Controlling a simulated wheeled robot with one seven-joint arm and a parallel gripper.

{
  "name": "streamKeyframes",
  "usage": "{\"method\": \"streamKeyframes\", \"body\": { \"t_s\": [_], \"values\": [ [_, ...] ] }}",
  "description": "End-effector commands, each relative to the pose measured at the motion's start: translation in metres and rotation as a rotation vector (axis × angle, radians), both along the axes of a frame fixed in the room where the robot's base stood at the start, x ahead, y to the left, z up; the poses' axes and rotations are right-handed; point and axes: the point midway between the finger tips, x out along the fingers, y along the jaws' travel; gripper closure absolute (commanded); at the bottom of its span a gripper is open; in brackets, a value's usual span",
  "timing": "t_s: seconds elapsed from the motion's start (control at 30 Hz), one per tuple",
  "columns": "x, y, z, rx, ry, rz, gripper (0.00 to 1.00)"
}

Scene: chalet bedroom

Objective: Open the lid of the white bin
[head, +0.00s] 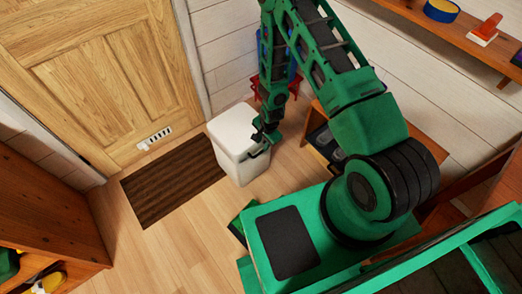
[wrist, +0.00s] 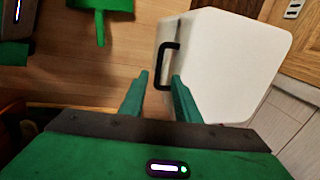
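The white bin (head: 235,160) stands upright on the wooden floor beside the brown mat, and its lid (head: 232,125) looks shut. The bin fills the upper right of the wrist view (wrist: 225,60), with a black handle (wrist: 158,62) on its near edge. My gripper (head: 262,140) is at the bin's right side in the head view. In the wrist view my gripper (wrist: 159,75) has its two green fingers apart, with the handle just ahead of the tips, nearer the right finger. I cannot tell whether a finger touches the handle. Nothing is held.
A brown slatted mat (head: 172,182) lies left of the bin, before a wooden door (head: 105,75). A wooden cabinet (head: 415,143) stands right of the bin, beyond my arm. A wooden shelf unit (head: 50,220) is at lower left. Floor between mat and shelf unit is clear.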

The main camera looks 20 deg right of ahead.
Motion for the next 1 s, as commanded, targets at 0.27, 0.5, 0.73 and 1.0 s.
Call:
{"method": "streamKeyframes", "body": {
  "t_s": [0.27, 0.5, 0.73, 1.0],
  "values": [
    [0.007, 0.002, -0.047, -0.002, 0.002, 0.001, 0.71],
    [0.012, 0.004, -0.071, -0.001, 0.002, 0.001, 0.71],
    [0.013, 0.005, -0.076, -0.001, 0.000, 0.001, 0.71],
    [0.013, 0.004, -0.076, -0.001, 0.001, 0.000, 0.92]
  ]
}}
